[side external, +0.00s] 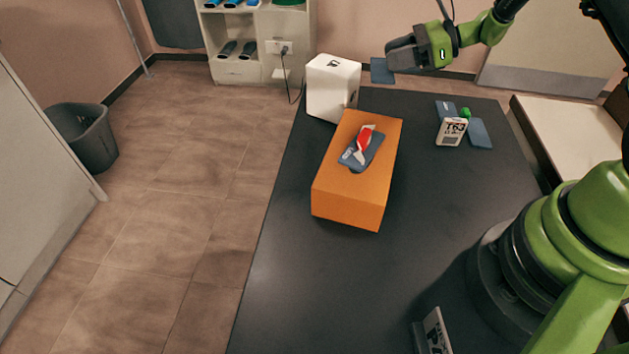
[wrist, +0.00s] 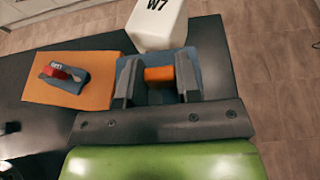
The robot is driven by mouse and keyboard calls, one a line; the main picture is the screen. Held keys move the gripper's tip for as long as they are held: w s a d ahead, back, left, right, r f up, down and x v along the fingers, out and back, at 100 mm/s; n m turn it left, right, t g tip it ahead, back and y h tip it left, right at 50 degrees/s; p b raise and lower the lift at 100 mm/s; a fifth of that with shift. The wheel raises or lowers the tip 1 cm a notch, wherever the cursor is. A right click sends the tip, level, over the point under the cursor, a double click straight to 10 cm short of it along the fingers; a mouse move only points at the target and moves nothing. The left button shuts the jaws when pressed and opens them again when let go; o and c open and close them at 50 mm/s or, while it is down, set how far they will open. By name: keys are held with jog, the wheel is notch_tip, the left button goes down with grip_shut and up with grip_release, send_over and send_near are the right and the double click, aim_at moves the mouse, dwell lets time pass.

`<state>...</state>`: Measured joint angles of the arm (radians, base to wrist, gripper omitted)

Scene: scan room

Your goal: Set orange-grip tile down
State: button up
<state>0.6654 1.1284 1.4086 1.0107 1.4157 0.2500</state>
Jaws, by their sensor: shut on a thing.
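My gripper (side external: 396,58) is shut on the orange grip (wrist: 158,74) of a flat blue-grey tile. That tile (side external: 382,71) hangs below the fingers near the table's far edge, right of the white block, and appears raised clear of the table. In the wrist view the tile (wrist: 186,64) shows around and beyond the fingers (wrist: 158,80), in front of the white block. The orange grip is hidden by the fingers in the side view.
The white block (side external: 331,90), marked W7 in the wrist view, stands beside an orange box (side external: 345,196). A red-grip tile (side external: 362,150) lies on the box. Blue tiles (side external: 480,134), a green grip (side external: 465,112) and a T63 sign (side external: 452,131) are at right.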

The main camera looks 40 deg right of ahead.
jog(key=s+a+r+n+g+y, duration=0.1)
jog(key=s+a+r, duration=0.55)
jog(key=a, duration=0.35)
jog(key=n+g+y, duration=0.2)
jog(key=n+g, duration=0.1)
send_over(303, 285)
notch_tip(303, 285, down, 8)
jog(key=shift+f, duration=4.9)
jog(key=shift+f, duration=0.1)
jog(key=o, duration=1)
